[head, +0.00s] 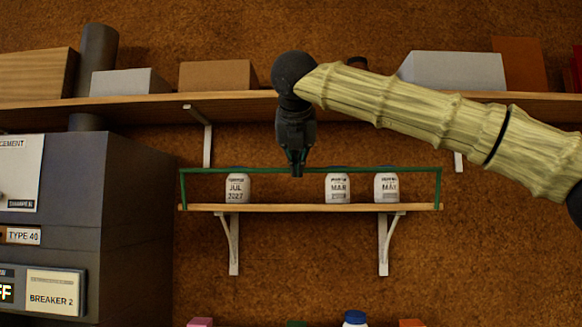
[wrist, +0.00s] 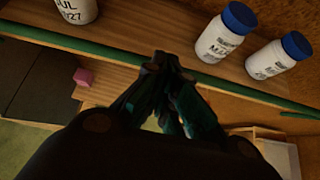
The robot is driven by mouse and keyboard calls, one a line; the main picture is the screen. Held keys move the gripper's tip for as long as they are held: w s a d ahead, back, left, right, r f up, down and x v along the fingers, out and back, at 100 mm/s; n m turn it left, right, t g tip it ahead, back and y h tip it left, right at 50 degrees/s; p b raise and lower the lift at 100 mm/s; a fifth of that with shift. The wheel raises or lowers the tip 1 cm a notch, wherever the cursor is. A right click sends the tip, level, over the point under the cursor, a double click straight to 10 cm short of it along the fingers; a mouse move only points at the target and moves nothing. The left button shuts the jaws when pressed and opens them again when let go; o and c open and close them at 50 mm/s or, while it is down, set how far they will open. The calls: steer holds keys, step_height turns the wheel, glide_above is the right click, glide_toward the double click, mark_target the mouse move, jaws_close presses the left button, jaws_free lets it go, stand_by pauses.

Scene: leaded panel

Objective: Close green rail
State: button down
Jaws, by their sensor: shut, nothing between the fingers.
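The green rail (head: 310,168) is a thin bar on two upright end posts along the front of a small wooden shelf (head: 300,208). It stands at about the jars' top level in the head view. In the wrist view, the rail (wrist: 75,44) runs slantwise behind my fingertips. My gripper (head: 297,172) points down at the middle of the rail, its fingers shut and empty. The wrist view shows the fingertips (wrist: 165,62) overlapping the rail; I cannot tell whether they touch it.
White jars labelled JUL (head: 237,188), MAR (head: 338,189) and MAY (head: 387,188) stand on the shelf. A longer shelf (head: 240,104) with boxes is above. A grey cabinet (head: 130,220) stands at left. A pink block (wrist: 84,77) shows below in the wrist view.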

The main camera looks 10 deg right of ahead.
steer(key=shift+w+d+r, duration=0.2)
steer(key=shift+w+r, duration=0.05)
steer(key=shift+w, duration=0.5)
steer(key=shift+w+d+r, duration=0.15)
steer(key=shift+w+r, duration=0.1)
steer(key=shift+w, duration=0.45)
steer(key=shift+s+r, duration=0.1)
steer(key=shift+s, duration=0.1)
steer(key=shift+w, duration=0.15)
steer(key=shift+f, duration=0.2)
